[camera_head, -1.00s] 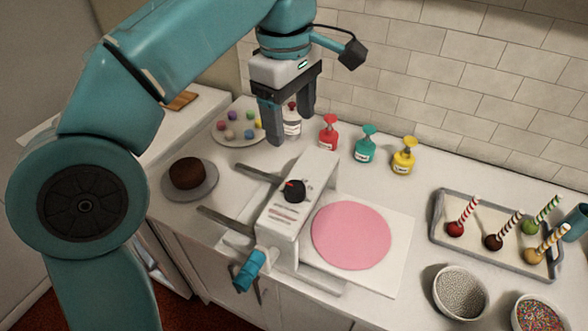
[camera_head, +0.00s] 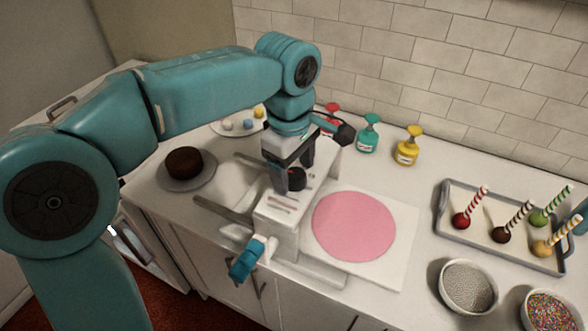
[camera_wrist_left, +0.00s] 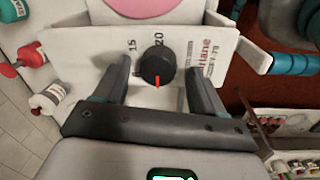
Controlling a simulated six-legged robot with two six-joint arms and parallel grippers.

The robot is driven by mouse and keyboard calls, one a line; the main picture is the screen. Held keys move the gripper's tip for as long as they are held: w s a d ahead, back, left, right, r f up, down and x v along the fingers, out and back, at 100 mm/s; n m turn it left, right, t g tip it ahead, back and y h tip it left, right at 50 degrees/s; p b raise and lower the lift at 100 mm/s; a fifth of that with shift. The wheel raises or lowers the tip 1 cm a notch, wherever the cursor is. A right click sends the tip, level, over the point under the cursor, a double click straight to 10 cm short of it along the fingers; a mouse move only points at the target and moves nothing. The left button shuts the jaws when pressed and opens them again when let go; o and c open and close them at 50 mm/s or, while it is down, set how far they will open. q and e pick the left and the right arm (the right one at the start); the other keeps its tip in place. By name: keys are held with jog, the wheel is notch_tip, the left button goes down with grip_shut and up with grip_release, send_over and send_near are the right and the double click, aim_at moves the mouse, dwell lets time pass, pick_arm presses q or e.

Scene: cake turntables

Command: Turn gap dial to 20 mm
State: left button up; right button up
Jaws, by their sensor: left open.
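The gap dial is a round black knob with a red mark on top of the white sheeter (camera_head: 283,222). In the left wrist view the dial (camera_wrist_left: 157,66) sits between my gripper's fingers, and its red mark is on the side toward the palm. The printed 15 (camera_wrist_left: 132,45) and 20 (camera_wrist_left: 159,40) lie on the opposite side. My left gripper (camera_head: 293,173) is open and points down at the dial, with one finger on each side; I cannot tell whether they touch it. My right gripper is not in view.
The sheeter has a teal handle (camera_head: 247,260) and a pink disc (camera_head: 354,226) beside it. A chocolate cake (camera_head: 184,162) stands at left. Bottles, including a yellow one (camera_head: 407,146), stand behind. A tray of cake pops (camera_head: 468,246) and bowls are at right.

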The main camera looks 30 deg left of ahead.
pick_arm(q)
jog(key=shift+w+f, duration=0.15)
jog(key=shift+f, duration=0.2)
jog(key=c, duration=1.1)
jog(key=shift+o, duration=0.2)
